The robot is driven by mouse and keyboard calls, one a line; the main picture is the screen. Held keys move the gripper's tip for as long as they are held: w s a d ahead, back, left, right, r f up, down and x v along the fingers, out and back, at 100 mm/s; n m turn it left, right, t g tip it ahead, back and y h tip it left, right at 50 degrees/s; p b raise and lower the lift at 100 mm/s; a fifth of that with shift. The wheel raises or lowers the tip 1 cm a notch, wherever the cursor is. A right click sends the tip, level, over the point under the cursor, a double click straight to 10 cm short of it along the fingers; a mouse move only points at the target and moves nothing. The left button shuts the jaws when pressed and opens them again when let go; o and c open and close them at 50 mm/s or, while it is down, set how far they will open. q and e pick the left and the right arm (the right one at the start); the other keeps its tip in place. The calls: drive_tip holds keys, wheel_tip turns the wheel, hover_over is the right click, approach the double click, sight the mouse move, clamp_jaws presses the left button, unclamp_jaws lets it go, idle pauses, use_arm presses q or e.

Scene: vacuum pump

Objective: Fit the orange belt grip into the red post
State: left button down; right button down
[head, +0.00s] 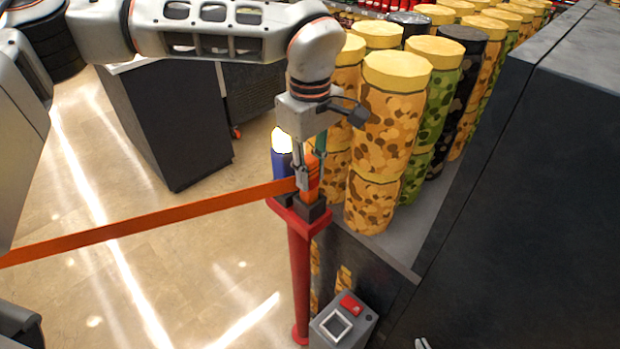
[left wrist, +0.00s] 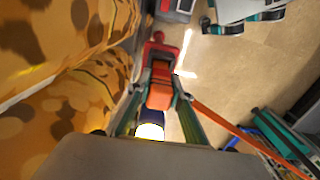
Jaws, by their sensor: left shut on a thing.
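The red post (head: 300,265) stands upright beside the shelf, with a wider red head and dark blocks at its top. Its red part also shows beyond the fingers in the left wrist view (left wrist: 159,50). My left gripper (head: 309,175) is shut on the orange belt grip (head: 312,190), directly over the post's head. In the left wrist view the grip (left wrist: 160,96) sits between the fingers (left wrist: 160,82). Its lower end is close to the dark blocks; I cannot tell whether it is inside them. An orange belt (head: 150,223) runs taut from there to the left.
Stacked patterned jars with yellow lids (head: 395,100) stand close to my left gripper on its right. A blue post (head: 282,165) with a lit white top is just behind. A grey box with a red switch (head: 343,320) is near the post's foot. Open floor lies left.

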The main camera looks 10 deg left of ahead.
use_arm(q)
wheel_tip(320, 180, down, 2)
drive_tip(key=shift+f, duration=0.1)
drive_tip(key=shift+f, duration=0.15)
drive_tip(key=c, duration=1.8)
unclamp_jaws()
